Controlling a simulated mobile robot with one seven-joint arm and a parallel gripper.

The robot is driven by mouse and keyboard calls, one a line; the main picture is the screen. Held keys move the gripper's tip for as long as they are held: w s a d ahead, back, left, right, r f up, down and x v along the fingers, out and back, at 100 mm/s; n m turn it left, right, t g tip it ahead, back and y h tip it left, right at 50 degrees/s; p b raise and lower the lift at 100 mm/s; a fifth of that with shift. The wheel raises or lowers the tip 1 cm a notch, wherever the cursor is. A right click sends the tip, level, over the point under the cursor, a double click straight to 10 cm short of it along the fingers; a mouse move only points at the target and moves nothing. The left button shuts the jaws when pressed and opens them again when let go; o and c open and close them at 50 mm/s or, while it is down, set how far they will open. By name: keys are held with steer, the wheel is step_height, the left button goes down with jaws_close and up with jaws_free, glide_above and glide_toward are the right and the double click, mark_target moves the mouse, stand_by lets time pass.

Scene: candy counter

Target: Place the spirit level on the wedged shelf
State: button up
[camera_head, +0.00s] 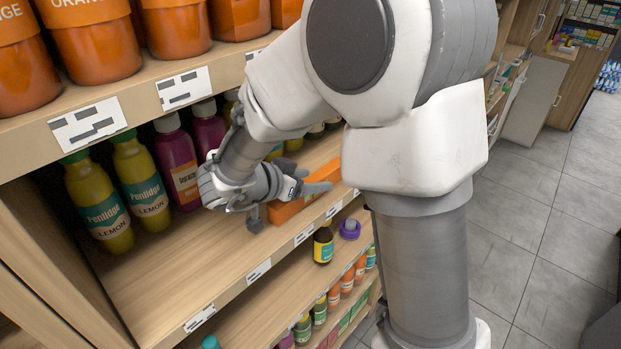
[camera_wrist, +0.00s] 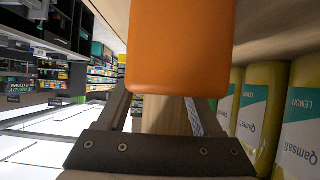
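A long orange bar (camera_head: 285,212), which looks like the spirit level, lies along the front part of the middle shelf (camera_head: 170,270) in the head view. In the wrist view the orange block (camera_wrist: 180,45) fills the upper middle and hides the fingertips. My gripper (camera_head: 285,204) is at the bar's near end, its two fingers spread apart, one over the bar and one beside its end. The fingers also show in the wrist view (camera_wrist: 157,112), apart, with shelf wood between them. Contact with the bar is unclear. No wedge is visible.
Yellow lemon bottles (camera_head: 100,205) and purple bottles (camera_head: 178,165) stand at the back of the middle shelf. Orange tubs (camera_head: 95,40) fill the shelf above. A dark bottle (camera_head: 323,243) and a purple-capped item (camera_head: 349,229) are below. The middle shelf's front left is bare.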

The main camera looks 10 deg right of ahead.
mark_target(279, 212)
steer(key=shift+r, duration=0.2)
steer(key=v, duration=0.7)
steer(key=shift+w+r, duration=0.1)
steer(key=shift+r, duration=0.25)
steer(key=shift+a+r, duration=0.2)
steer(key=shift+a, duration=0.05)
steer(key=shift+s, duration=0.25)
